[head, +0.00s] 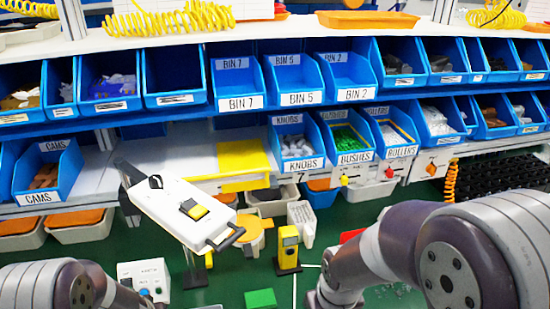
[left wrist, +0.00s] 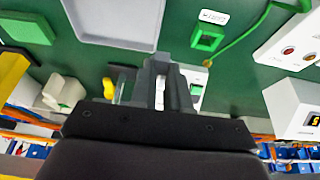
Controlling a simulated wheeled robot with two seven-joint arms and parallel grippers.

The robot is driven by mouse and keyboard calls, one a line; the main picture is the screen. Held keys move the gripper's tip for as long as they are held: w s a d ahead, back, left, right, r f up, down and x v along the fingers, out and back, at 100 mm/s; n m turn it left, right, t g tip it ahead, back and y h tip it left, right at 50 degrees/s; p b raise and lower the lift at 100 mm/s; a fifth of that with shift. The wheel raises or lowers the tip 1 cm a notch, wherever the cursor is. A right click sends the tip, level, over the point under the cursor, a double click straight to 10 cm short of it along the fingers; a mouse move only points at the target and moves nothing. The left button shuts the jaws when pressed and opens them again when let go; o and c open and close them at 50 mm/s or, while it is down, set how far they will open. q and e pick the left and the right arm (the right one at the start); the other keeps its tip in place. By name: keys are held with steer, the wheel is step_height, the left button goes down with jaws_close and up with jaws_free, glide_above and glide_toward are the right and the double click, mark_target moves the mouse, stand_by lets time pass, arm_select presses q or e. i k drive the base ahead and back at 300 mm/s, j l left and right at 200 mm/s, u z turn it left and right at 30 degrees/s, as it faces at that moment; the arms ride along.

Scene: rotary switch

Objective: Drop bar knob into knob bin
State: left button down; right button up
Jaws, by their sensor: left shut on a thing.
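The knob bin is a blue bin labelled KNOBS (head: 303,165) on the lower shelf in the head view, with whitish-grey pieces inside.
The BUSHES bin (head: 355,158) and ROLLERS bin (head: 401,151) stand right of the knob bin. A white slab-like device (head: 165,212) with a black handle is in front of the shelf. A yellow device (head: 288,248) stands on the green surface.

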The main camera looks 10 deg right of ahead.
mark_target(295, 141)
steer(key=l+z, duration=0.3)
steer(key=l, duration=0.45)
steer(key=i+l+z, duration=0.3)
steer(key=i+z, duration=0.25)
steer(key=k+l, duration=0.05)
steer(key=k, duration=0.05)
